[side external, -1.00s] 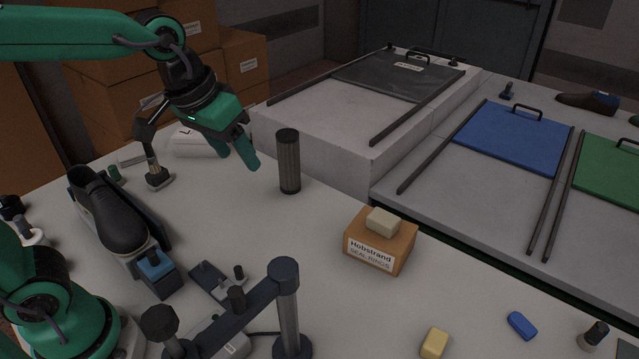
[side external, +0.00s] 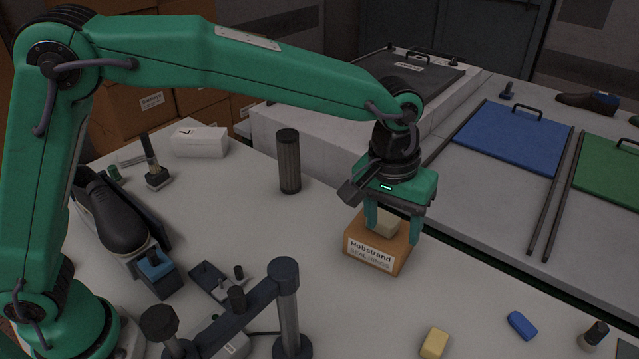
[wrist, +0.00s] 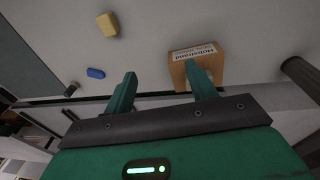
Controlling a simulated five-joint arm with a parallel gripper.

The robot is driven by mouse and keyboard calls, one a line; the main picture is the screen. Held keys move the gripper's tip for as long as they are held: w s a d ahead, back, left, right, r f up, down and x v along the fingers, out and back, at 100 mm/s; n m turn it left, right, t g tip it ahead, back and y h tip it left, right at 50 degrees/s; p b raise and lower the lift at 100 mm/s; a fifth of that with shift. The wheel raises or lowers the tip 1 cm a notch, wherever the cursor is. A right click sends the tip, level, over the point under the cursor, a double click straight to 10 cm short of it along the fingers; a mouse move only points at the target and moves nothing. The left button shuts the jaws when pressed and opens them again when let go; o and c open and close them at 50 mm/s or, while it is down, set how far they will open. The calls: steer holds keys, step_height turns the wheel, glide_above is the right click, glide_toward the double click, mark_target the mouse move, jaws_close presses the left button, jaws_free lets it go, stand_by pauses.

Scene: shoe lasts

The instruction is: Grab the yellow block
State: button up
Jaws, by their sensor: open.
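The yellow block (side external: 433,343) lies on the white table near the front edge of the side view, right of centre. It also shows in the wrist view (wrist: 107,25), at the upper left, clear of the fingers. My gripper (side external: 393,232) is open and points down at the cardboard box (side external: 372,253) labelled "Hobstrand Seal Rings". A pale beige block (side external: 383,227) rests on that box, partly hidden by the gripper. In the wrist view the right finger of my gripper (wrist: 160,88) overlaps the box (wrist: 193,55). I cannot tell whether the fingers touch anything.
A blue block (side external: 522,325) lies right of the yellow block, with a small dark knobbed post (side external: 595,335) beyond it. A dark ribbed cylinder (side external: 288,162) stands behind. A dark clamp stand (side external: 287,310) stands front centre. Bare table surrounds the yellow block.

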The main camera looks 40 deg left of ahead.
steer(key=g, duration=0.1)
glide_above(437, 340)
steer(key=shift+y, duration=0.4)
step_height(437, 340, down, 11)
steer(key=shift+r, duration=0.1)
steer(key=shift+f, duration=3.9)
steer(key=c, duration=1.1)
steer(key=shift+o, duration=0.2)
steer(key=shift+r, duration=0.15)
steer(key=shift+r, duration=0.55)
steer(key=r, duration=0.3)
steer(key=shift+s+d+r, duration=0.1)
steer(key=shift+s+r, duration=0.05)
steer(key=shift+s, duration=0.2)
steer(key=s+d+r, duration=0.2)
steer(key=s+r, duration=0.4)
steer(key=s, duration=0.5)
steer(key=shift+r, duration=0.2)
